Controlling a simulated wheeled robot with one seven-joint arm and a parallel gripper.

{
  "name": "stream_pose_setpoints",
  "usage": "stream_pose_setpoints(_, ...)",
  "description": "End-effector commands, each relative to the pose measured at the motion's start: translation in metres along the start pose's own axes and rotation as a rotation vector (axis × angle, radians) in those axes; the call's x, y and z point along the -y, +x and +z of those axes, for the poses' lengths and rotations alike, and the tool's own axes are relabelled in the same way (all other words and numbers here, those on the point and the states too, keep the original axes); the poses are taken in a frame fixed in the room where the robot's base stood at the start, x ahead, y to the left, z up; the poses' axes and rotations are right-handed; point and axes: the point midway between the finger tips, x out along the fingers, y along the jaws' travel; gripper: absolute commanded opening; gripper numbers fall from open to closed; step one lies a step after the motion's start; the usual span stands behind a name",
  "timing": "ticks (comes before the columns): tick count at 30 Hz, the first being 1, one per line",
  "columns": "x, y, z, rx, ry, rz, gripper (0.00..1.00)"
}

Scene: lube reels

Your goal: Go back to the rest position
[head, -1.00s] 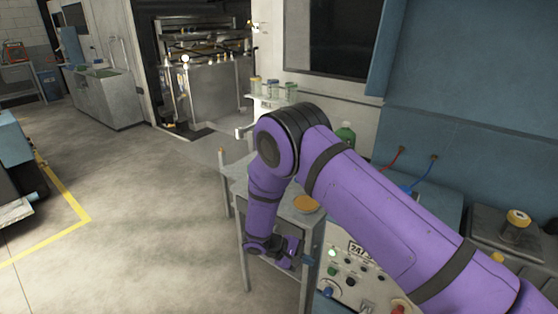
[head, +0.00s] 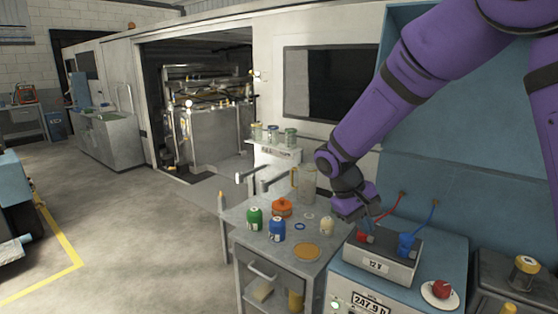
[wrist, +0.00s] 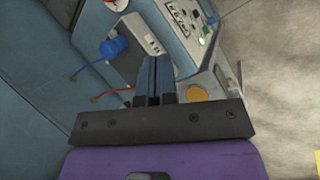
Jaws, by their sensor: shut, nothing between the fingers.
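My purple arm reaches in from the upper right in the head view. My gripper (head: 352,212) hangs above the area between the metal cart and the grey box, next to the red plug. In the wrist view my gripper (wrist: 155,65) shows its two dark fingers together with nothing between them. The head view does not show the fingertips clearly. No held object shows in either view.
The metal cart (head: 262,241) holds a green jar (head: 255,218), a blue jar (head: 277,230) and an orange pot (head: 282,207). Right of it stand the grey box (head: 378,263) with red and blue plugs (head: 406,243), and a red item on a white dish (head: 440,291). Open floor lies left.

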Motion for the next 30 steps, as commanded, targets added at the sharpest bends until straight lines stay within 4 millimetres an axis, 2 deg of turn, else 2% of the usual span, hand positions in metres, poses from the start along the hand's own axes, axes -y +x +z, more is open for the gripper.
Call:
stream_pose_setpoints(1, -0.010, -0.010, 0.013, -0.024, 0.024, -0.022, 0.00)
stream_pose_setpoints(6, -0.034, -0.034, 0.054, -0.092, 0.086, -0.090, 0.00)
stream_pose_setpoints(15, -0.062, -0.064, 0.131, -0.226, 0.194, -0.192, 0.00)
stream_pose_setpoints(23, -0.072, -0.078, 0.196, -0.354, 0.283, -0.261, 0.00)
stream_pose_setpoints(30, -0.070, -0.083, 0.252, -0.480, 0.364, -0.308, 0.00)
